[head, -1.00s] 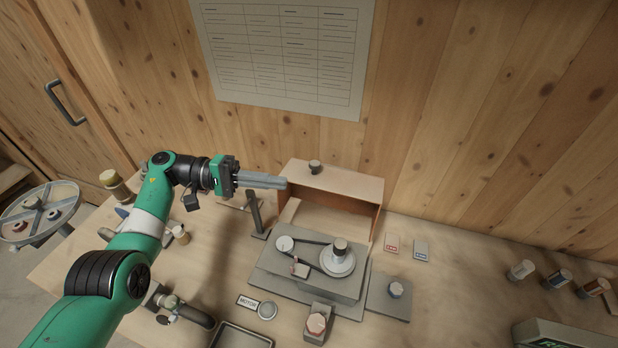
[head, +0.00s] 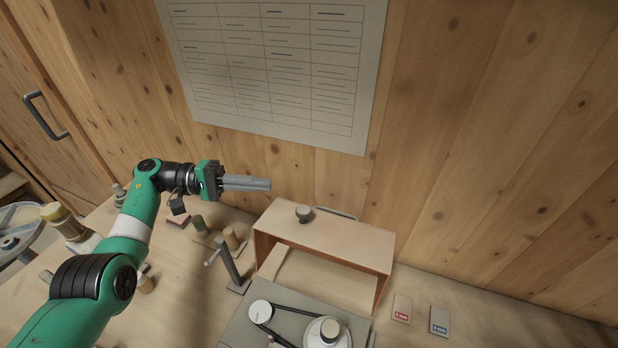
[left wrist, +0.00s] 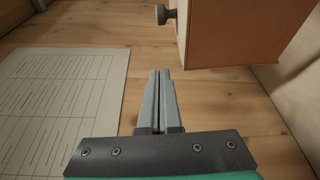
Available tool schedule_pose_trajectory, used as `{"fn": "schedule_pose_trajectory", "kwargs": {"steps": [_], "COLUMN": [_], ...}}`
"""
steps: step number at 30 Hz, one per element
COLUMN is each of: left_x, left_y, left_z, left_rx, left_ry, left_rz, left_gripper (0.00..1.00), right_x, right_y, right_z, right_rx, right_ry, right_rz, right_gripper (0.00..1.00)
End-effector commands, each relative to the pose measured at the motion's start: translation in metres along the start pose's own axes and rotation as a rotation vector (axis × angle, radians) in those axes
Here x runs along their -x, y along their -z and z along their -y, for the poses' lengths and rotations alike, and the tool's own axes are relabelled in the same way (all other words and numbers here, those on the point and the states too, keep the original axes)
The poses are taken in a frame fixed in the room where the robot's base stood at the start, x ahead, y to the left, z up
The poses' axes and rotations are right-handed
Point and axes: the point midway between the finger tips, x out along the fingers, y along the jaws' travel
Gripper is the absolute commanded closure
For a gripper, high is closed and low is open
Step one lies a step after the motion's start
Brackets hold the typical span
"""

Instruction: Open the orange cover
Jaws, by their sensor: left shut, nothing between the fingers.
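The orange cover (head: 345,240) is a pale orange, box-like hood standing behind the grey machine plate (head: 285,318) in the head view. A small dark round knob (head: 304,213) stands on its top. The side facing the camera looks open. In the left wrist view the cover (left wrist: 245,35) is at the upper right, with the knob (left wrist: 164,14) sticking out from its left side. My left gripper (head: 268,184) is shut and empty, up and left of the knob and apart from it. Its fingers (left wrist: 158,75) point toward the knob in the wrist view. My right gripper is not in view.
A grey upright lever (head: 228,262) stands left of the cover. The plate carries a belt and pulleys (head: 260,312). Two small labelled cards (head: 401,308) lie to the right. A wooden wall with a paper chart (head: 275,70) rises close behind.

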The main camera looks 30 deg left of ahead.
Motion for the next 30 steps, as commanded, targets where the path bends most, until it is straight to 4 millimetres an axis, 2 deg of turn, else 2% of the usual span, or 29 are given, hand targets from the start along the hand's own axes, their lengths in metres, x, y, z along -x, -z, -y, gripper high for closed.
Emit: {"fn": "schedule_pose_trajectory", "kwargs": {"steps": [7,11,24,30], "left_x": [-0.002,-0.015,-0.103,-0.093], "left_y": [0.0,-0.001,-0.003,-0.023], "left_z": [0.0,-0.002,-0.004,-0.006], "left_rx": [0.001,0.002,0.002,0.001], "left_ry": [0.0,0.0,0.001,0.0], "left_rz": [0.0,0.003,0.001,0.0], "left_gripper": [1.0,1.0,1.0,1.0], "right_x": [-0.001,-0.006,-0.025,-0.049], "right_y": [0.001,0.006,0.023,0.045], "right_z": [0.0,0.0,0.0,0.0], "right_rx": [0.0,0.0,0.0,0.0], "right_ry": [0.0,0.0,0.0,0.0], "right_rz": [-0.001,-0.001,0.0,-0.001], "right_gripper": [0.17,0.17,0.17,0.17]}}
